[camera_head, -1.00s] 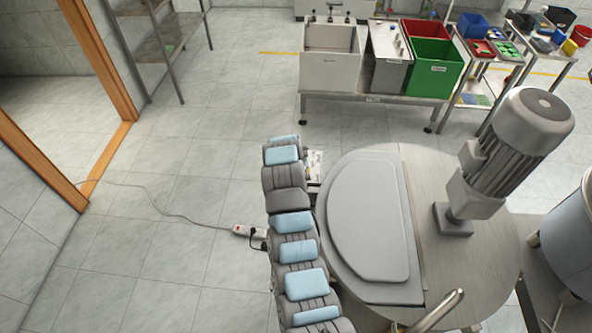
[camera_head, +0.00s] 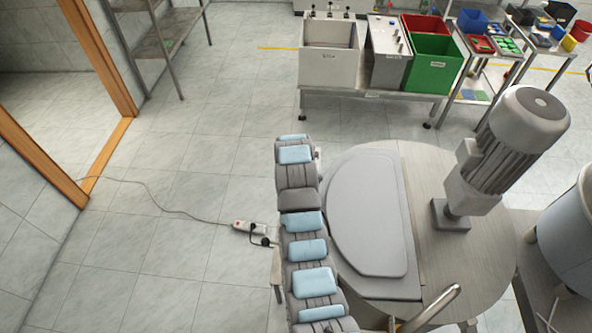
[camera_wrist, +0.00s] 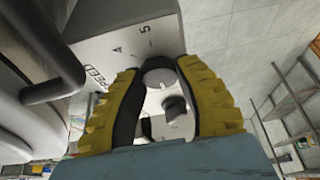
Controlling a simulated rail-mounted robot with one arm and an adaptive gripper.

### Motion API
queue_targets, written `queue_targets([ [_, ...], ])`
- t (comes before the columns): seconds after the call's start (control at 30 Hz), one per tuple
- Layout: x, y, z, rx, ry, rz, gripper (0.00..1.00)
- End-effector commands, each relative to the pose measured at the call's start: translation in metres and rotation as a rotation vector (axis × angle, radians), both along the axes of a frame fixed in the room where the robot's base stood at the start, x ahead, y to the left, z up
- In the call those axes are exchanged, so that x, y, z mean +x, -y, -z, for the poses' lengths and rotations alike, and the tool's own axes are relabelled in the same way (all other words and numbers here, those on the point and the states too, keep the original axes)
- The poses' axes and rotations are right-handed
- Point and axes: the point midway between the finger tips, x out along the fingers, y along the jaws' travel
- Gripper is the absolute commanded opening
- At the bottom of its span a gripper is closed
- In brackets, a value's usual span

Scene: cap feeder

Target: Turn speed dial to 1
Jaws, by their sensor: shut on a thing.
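The speed dial (camera_wrist: 158,76) is a dark grey round knob on a light grey control panel (camera_wrist: 120,48) in the wrist view. My gripper (camera_wrist: 158,70) has two yellow ribbed fingers with dark inner pads, shut on the speed dial from both sides. The dial's pointer and the other numerals are hidden or cannot be made out. In the head view the panel, the dial and my gripper are hidden.
A second dark knob (camera_wrist: 175,108) shows between the fingers in the wrist view. A dark curved handle (camera_wrist: 58,80) is at the left. In the head view, the round feeder (camera_head: 440,190) carries a grey motor (camera_head: 515,135). A cable box (camera_head: 248,227) lies on the open floor.

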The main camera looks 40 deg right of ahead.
Motion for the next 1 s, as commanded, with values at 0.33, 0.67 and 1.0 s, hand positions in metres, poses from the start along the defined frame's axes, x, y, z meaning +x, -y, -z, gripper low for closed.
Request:
queue_targets([
  [0.33, 0.0, -0.001, 0.001, 0.001, -0.001, 0.0, 0.65],
  [0.67, -0.002, -0.003, -0.006, 0.001, -0.002, 0.0, 0.65],
  [1.0, -0.011, -0.012, -0.041, 0.0, 0.001, 0.001, 0.65],
])
